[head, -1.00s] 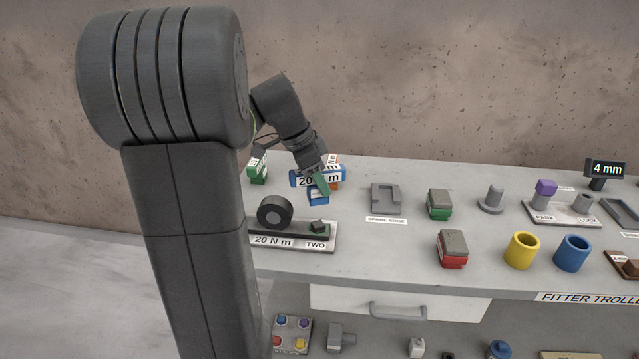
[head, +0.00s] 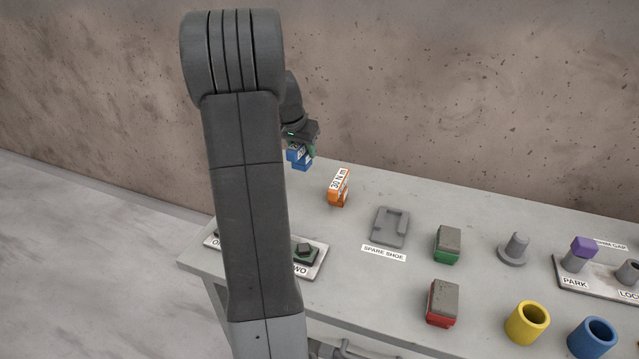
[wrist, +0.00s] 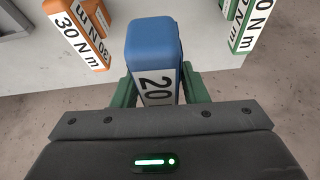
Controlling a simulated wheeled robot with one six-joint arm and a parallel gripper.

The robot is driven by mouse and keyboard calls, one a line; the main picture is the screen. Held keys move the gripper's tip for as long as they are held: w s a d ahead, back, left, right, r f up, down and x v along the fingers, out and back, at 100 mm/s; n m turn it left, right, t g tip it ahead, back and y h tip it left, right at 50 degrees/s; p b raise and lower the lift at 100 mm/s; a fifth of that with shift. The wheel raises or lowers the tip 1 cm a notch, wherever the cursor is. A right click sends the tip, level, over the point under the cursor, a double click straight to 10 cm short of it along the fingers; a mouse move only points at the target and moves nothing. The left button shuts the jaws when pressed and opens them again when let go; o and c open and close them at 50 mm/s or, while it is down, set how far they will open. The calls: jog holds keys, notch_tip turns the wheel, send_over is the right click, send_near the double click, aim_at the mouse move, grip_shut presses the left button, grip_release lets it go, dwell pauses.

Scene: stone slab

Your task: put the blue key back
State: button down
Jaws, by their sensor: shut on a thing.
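The blue key (head: 298,157) is a blue block with a white label, held off the slab near its back left edge. In the wrist view, the blue key (wrist: 153,45) sits between my green fingers, and its label shows "20". My gripper (wrist: 158,88) is shut on it. In the head view my gripper (head: 301,145) is partly behind my own arm. An orange "30 N m" key (head: 339,188) stands on the slab to the right of the held key.
A green-edged "N m" key (wrist: 243,25) shows in the wrist view. The grey "SPARE SHOE" holder (head: 390,227), a green block (head: 447,244), a red block (head: 441,303) and a yellow cup (head: 527,321) stand to the right. My arm hides part of the plate marked "TWO" (head: 315,264).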

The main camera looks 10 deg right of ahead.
aim_at(291, 148)
jog(key=shift+w+a+f, duration=0.1)
jog(key=shift+w, duration=0.3)
jog(key=shift+n, duration=0.3)
notch_tip(291, 148, down, 10)
jog(key=shift+w+r+p, duration=0.1)
jog(key=shift+p, duration=0.25)
jog(key=c, duration=0.8)
grip_release()
jog(key=shift+c, duration=0.2)
jog(key=shift+a+r, duration=0.1)
jog(key=shift+r, duration=0.1)
jog(key=v, duration=0.5)
jog(key=b+v, duration=0.1)
jog(key=v, duration=0.5)
jog(key=shift+s+r, duration=0.25)
jog(key=shift+s, duration=0.05)
